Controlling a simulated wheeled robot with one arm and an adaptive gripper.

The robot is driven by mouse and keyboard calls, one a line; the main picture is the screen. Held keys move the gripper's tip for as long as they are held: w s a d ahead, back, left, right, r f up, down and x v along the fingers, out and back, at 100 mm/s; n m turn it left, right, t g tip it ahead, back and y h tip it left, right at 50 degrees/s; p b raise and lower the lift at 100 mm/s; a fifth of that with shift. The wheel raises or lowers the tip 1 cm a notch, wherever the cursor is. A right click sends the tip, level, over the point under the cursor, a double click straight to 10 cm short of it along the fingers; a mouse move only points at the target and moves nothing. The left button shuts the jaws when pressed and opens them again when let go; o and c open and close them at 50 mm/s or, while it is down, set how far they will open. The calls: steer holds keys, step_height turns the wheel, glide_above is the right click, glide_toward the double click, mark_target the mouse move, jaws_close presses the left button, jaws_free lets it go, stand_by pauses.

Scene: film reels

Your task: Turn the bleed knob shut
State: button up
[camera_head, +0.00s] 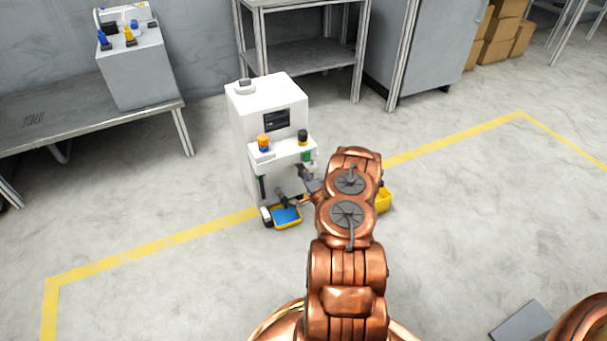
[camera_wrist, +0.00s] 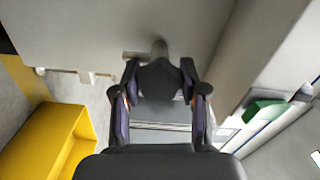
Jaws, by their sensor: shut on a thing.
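A white machine (camera_head: 258,105) stands on the floor in the head view. My gripper (camera_head: 306,187) is low at its front right, partly hidden by my arm. In the wrist view my gripper (camera_wrist: 160,68) has its two fingers on either side of a dark knob (camera_wrist: 160,80), which appears to be the bleed knob. The fingers are shut on it. A grey stub (camera_wrist: 159,48) shows just beyond the knob, against the pale machine body. The knob's turn position cannot be read, and the knob is not clear in the head view.
An orange knob (camera_head: 263,142) and a black knob (camera_head: 303,136) sit on the machine's front ledge. A blue tray (camera_head: 287,216) is below, and a yellow bin (camera_head: 384,200) is at right. A green part (camera_wrist: 264,109) is close right of the fingers.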

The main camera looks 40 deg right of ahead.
steer(key=shift+m+b, duration=0.3)
steer(key=shift+m, duration=1.7)
steer(key=o, duration=1.2)
steer(key=shift+c, duration=0.2)
steer(key=v, duration=1.2)
